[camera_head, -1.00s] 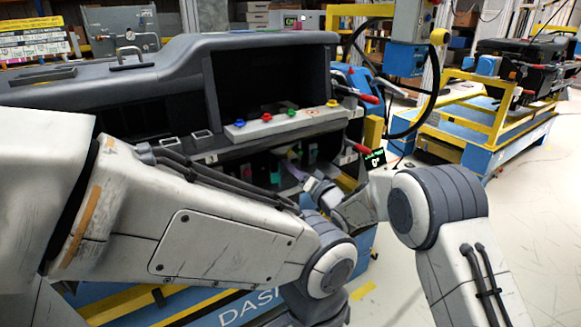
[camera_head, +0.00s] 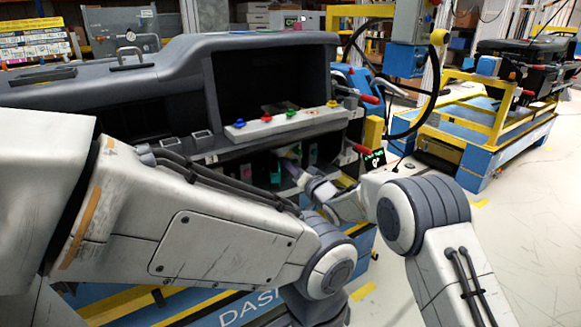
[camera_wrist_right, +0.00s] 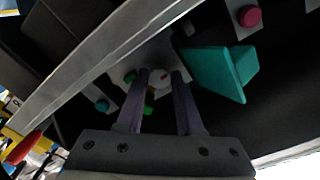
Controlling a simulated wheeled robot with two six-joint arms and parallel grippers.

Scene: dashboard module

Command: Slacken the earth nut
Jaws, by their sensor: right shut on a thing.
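In the right wrist view, a pale round piece with a red mark (camera_wrist_right: 160,79), which seems to be the earth nut, sits between my fingertips. It is on a light mount inside the dark dashboard opening. My right gripper (camera_wrist_right: 161,76) is shut on it. In the head view my right gripper (camera_head: 291,170) reaches into the opening below the ledge, and the nut cannot be made out there. My left arm crosses the foreground; its gripper is not in view.
A teal block-like part (camera_wrist_right: 222,70) stands right of my fingers, and a pink button (camera_wrist_right: 250,16) is above it. A pale rail (camera_wrist_right: 90,65) runs close on the left. The ledge with coloured knobs (camera_head: 280,124) overhangs the opening.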

